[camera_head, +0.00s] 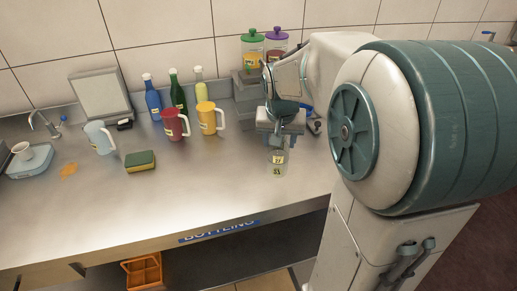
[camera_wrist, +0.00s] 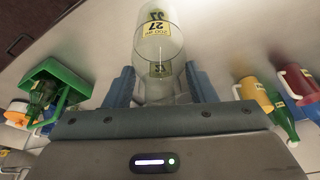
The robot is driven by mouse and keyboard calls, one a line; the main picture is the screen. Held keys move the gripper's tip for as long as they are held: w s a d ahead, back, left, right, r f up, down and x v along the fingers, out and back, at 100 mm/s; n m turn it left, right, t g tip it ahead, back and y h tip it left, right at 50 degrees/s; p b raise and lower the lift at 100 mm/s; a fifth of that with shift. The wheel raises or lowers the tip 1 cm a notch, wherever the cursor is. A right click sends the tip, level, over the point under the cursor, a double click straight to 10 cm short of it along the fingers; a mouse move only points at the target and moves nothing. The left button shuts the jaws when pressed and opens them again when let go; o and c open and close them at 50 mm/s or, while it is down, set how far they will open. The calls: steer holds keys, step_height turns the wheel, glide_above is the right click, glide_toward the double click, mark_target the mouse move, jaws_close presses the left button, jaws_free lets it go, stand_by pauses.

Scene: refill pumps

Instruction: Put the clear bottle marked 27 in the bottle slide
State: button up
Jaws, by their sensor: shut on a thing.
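My gripper (camera_head: 278,143) is shut on the clear bottle (camera_head: 278,165) above the right part of the counter. In the wrist view, the bottle (camera_wrist: 159,40) stands between the two blue fingers, with a yellow label reading 27. A second small yellow label shows lower on it. I cannot tell whether its base touches the counter. A green tilted holder (camera_wrist: 55,90) with green bottles in it shows at the left of the wrist view; it may be the bottle slide, but I cannot tell. My arm hides that area in the head view.
Red (camera_head: 174,125) and yellow (camera_head: 210,118) jugs stand left of my gripper, with blue, green and yellow bottles behind. The counter's front middle (camera_head: 190,200) is clear.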

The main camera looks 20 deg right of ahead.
steer(key=s+d+r+p, duration=0.1)
steer(key=d+r+p, duration=0.2)
steer(key=r, duration=0.5)
steer(key=shift+s+r+p, duration=0.15)
steer(key=shift+s+p, duration=0.25)
steer(key=shift+p, duration=0.1)
